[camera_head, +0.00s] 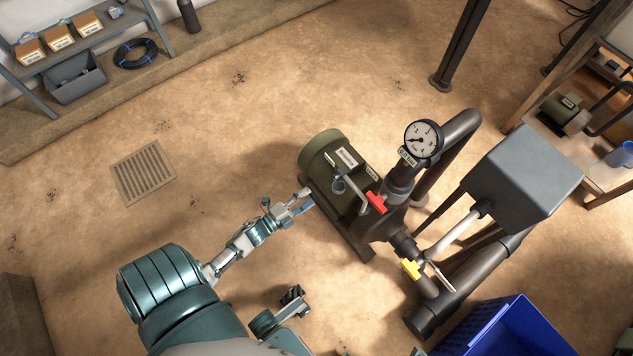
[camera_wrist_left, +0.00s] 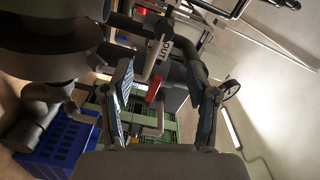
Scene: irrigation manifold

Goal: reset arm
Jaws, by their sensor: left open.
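My left gripper (camera_head: 303,203) reaches in from the lower left in the head view, beside the left end of the green pump motor (camera_head: 322,148). Its fingers are apart and nothing is held between them. In the left wrist view the open fingers of the left gripper (camera_wrist_left: 165,108) frame the red valve handle (camera_wrist_left: 153,88) and green parts behind it. The red handle (camera_head: 377,203) also shows in the head view, right of the gripper and apart from it. A yellow handle (camera_head: 411,268) sits lower on the pipe.
A pressure gauge (camera_head: 421,139) stands above the dark pipework. A grey box (camera_head: 522,176) is to its right, and a blue crate (camera_head: 505,335) is below. A shelf (camera_head: 100,50) and floor grate (camera_head: 143,173) are at left. Open floor lies left of the pump.

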